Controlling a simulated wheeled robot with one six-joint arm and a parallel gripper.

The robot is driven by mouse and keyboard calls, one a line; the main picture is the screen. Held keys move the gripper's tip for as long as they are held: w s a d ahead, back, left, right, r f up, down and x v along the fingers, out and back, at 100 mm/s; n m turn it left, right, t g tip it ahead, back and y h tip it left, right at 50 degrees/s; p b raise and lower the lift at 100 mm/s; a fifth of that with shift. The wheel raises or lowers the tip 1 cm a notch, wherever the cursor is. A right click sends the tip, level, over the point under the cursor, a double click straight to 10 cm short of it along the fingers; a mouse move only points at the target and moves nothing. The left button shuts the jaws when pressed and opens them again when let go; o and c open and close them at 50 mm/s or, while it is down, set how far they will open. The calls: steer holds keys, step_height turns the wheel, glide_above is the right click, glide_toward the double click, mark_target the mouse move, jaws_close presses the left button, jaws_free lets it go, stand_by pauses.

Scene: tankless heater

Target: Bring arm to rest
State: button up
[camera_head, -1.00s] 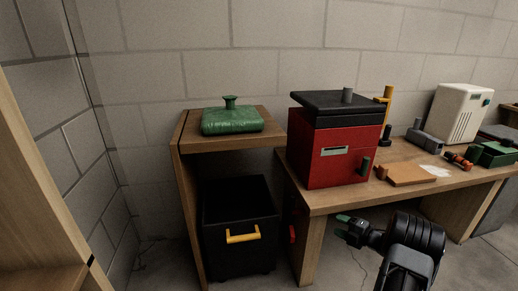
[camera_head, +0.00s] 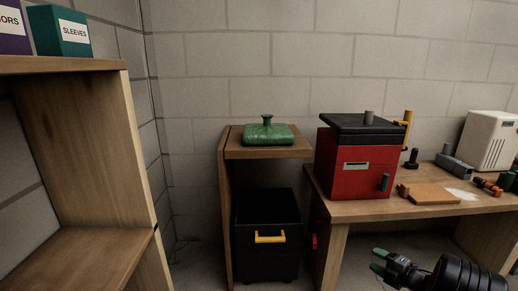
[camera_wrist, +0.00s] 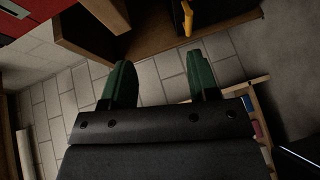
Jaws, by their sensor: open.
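My gripper (camera_head: 379,262) shows at the lower right of the head view, with green fingertips and my black arm behind it. It is in front of the workbench and below its top. Its fingers point left. In the wrist view my gripper (camera_wrist: 160,82) has its two green fingers wide apart with nothing between them. Beyond them I see pale wall blocks and a wooden shelf. No other task object is named.
A wooden workbench (camera_head: 350,211) carries a red box with a black lid (camera_head: 350,160). A green container (camera_head: 268,133) sits on a wooden stand, above a black bin (camera_head: 265,250) with a yellow handle. A wooden shelf unit (camera_head: 95,150) with labelled boxes (camera_head: 61,33) stands left.

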steer(key=w+a+r+m+h+p, duration=0.1)
steer(key=a+r+m+h+p, duration=0.25)
steer(key=r, duration=0.75)
steer(key=w+a+r+m+h+p, duration=0.1)
steer(key=r+m+h+p, duration=0.25)
steer(key=r+p, duration=0.5)
steer(key=w+a+r+m+h+p, duration=0.1)
steer(key=a+r+m+h+p, duration=0.2)
steer(key=r, duration=1)
steer(key=s+a+r+m+g+h+p, duration=0.1)
steer(key=s+a+r+m+g+p, duration=0.1)
steer(key=s+a+r+m+p, duration=0.3)
steer(key=s+a+r+m+g+h+p, duration=0.1)
steer(key=s+a+r+m+g+p, duration=0.15)
steer(key=s+r+p, duration=0.35)
steer(key=s+a+r+m+g+y+p, duration=0.1)
steer(key=s+a+r+m+g+p, duration=0.1)
steer(key=s+a, duration=0.3)
steer(key=s+a+r+m+g+y+p, duration=0.2)
steer(key=s+a, duration=0.4)
steer(key=s, duration=0.7)
steer(key=r+m+g+p, duration=0.1)
steer(key=p, duration=0.1)
steer(key=shift+p, duration=0.4)
steer(key=shift+d+r+g, duration=0.1)
steer(key=shift+g, duration=0.15)
steer(key=shift+c, duration=0.4)
